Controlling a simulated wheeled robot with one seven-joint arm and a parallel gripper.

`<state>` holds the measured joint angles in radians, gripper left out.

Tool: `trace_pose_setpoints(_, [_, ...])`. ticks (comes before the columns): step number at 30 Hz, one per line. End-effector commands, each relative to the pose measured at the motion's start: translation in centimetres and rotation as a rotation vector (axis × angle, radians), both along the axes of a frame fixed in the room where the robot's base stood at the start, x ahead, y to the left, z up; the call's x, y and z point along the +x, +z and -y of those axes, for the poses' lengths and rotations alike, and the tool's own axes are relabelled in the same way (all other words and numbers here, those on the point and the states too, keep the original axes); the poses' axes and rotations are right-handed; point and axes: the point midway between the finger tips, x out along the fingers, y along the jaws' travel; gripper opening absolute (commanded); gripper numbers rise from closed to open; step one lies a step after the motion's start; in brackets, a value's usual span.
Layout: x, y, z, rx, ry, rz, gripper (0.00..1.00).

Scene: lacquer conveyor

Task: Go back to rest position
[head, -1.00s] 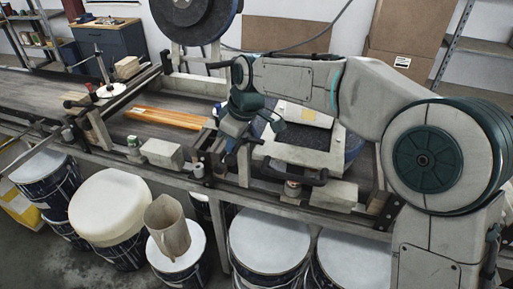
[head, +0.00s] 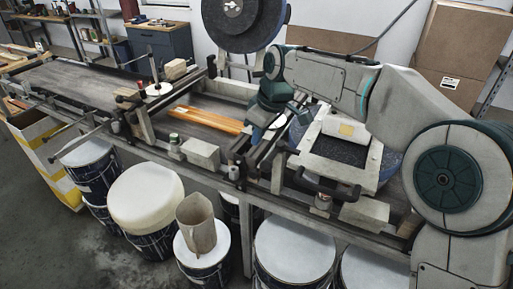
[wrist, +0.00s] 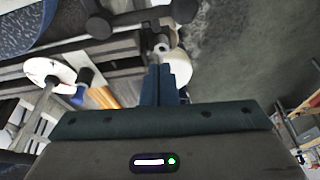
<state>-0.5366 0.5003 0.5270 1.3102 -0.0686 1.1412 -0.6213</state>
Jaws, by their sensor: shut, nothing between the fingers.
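My gripper (wrist: 163,72) shows in the wrist view with its two dark blue-green fingers together and nothing between them. In the head view my arm reaches in from the right, bent down at the wrist over the conveyor (head: 85,82). The fingertips are hard to make out there against the dark frame parts. The gripper is apart from the orange wooden boards (head: 207,120), which lie on the belt to its left.
Several lidded buckets (head: 290,245) stand on the floor along the conveyor's front. A beige jug (head: 198,225) sits on one bucket. A black disc (head: 235,12) rises behind the belt. Cardboard boxes (head: 462,45) stand at back right. Floor at lower left is clear.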

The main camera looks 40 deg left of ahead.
Motion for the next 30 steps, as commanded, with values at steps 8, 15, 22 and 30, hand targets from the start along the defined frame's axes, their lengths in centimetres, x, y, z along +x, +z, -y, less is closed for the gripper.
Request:
trace_pose_setpoints(8, [0.2, 3.7, 1.2, 0.000, 0.000, 0.000, 0.00])
trace_pose_setpoints(15, [0.2, 4.3, 1.3, 0.000, 0.001, -0.001, 0.00])
trace_pose_setpoints(22, [1.2, 4.4, 5.5, -0.036, -0.114, 0.024, 0.00])
trace_pose_setpoints(30, [2.4, 3.9, 19.9, -0.113, -0.529, 0.069, 0.00])
